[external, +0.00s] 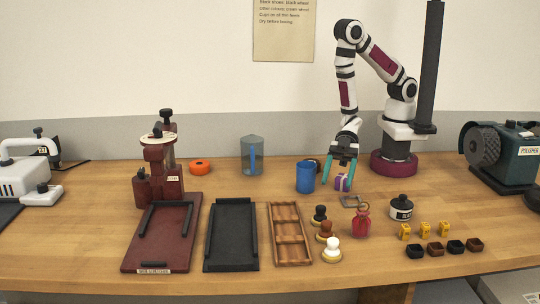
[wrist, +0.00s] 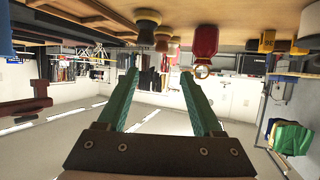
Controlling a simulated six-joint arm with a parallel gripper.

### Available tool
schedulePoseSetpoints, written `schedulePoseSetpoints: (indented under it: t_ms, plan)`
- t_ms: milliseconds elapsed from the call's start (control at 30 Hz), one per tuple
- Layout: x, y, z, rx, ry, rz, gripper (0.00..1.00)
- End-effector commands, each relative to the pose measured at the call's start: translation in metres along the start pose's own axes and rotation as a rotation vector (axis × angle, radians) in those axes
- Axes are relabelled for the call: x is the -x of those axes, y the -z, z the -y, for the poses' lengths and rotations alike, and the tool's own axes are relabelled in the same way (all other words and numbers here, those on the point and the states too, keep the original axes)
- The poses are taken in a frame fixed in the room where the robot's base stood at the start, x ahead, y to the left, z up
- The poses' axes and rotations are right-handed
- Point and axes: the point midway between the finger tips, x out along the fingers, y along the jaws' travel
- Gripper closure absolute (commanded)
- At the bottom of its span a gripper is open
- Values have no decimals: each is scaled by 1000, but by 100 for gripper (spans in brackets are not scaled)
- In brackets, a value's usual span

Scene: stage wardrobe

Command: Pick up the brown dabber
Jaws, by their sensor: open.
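The brown dabber (external: 326,231) stands upright on the table in the external view, between a black dabber (external: 320,214) and a white dabber (external: 331,246). In the wrist view, which shows the table upside down along the top, a brown dabber (wrist: 162,38) appears beyond a dark one (wrist: 148,24). My gripper (external: 339,184) has teal fingers pointing down, apart from the brown dabber and farther back on the table. The fingers also show in the wrist view (wrist: 159,78), spread with nothing between them.
A red bottle (external: 361,222) with a ring is right of the dabbers. A wooden tray (external: 273,220) lies left of them. A black-and-white jar (external: 401,208) stands farther right.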

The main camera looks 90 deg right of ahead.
Motion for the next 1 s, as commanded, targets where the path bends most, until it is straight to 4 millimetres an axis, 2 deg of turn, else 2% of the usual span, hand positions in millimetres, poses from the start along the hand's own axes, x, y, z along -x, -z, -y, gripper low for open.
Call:
schedulePoseSetpoints:
  t_ms: [133, 400, 633, 800, 900, 1000]
  plan:
    - [-25, 2, 7, 12, 22, -20, 33]
    - [-86, 3, 6, 9, 16, -19, 33]
    - [-114, 4, 5, 10, 15, -19, 33]
    - [-148, 3, 4, 9, 14, -19, 33]
    - [-157, 3, 4, 8, 14, -17, 33]
    - [-158, 3, 4, 8, 13, -17, 33]
